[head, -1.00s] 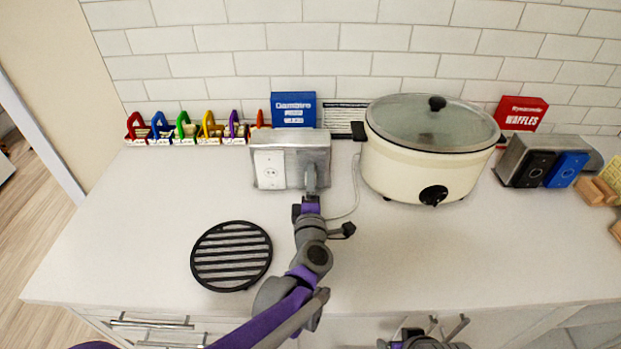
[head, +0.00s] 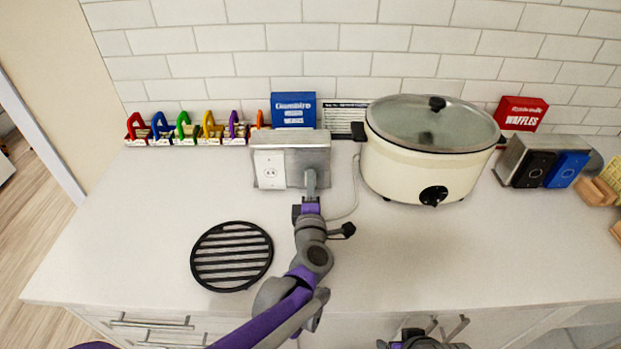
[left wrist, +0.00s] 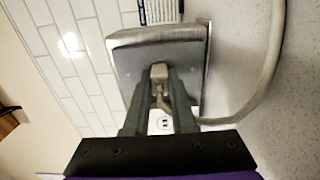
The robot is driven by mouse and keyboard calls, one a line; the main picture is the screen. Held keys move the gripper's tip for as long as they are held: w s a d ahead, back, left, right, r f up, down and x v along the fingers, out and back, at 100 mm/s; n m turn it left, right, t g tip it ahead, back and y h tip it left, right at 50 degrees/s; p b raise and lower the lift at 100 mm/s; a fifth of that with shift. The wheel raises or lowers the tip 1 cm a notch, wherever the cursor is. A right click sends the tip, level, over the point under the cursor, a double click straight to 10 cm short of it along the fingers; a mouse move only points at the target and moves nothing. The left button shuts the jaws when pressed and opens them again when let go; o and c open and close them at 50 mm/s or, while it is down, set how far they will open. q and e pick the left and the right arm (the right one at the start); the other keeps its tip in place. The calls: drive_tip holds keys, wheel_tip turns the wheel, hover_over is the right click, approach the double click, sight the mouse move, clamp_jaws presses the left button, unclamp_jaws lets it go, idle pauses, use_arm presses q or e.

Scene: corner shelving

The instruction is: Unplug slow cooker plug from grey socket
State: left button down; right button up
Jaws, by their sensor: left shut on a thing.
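A metal outlet box (head: 318,143) stands at the back of the counter, with a white outlet plate (head: 269,169) on its left and a grey socket face (head: 295,174) on its right. My left gripper (head: 311,180) is at the grey face; in the left wrist view its fingers are shut on a small pale plug (left wrist: 160,73) against that face. I cannot tell how far the plug sits in the socket. The cream slow cooker (head: 410,172) with a glass lid stands to the right. My right gripper (head: 447,328) is at the bottom edge, fingers apart and empty.
A pale cord (head: 356,185) runs beside the slow cooker and loops in the left wrist view (left wrist: 268,80). A black round trivet (head: 232,256) lies front left. A metal box with black and blue plates (head: 515,155) stands right. The front right counter is clear.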

use_arm(q)
drive_tip(key=shift+s, duration=0.1)
idle(0.8)
drive_tip(key=shift+s, duration=2.85)
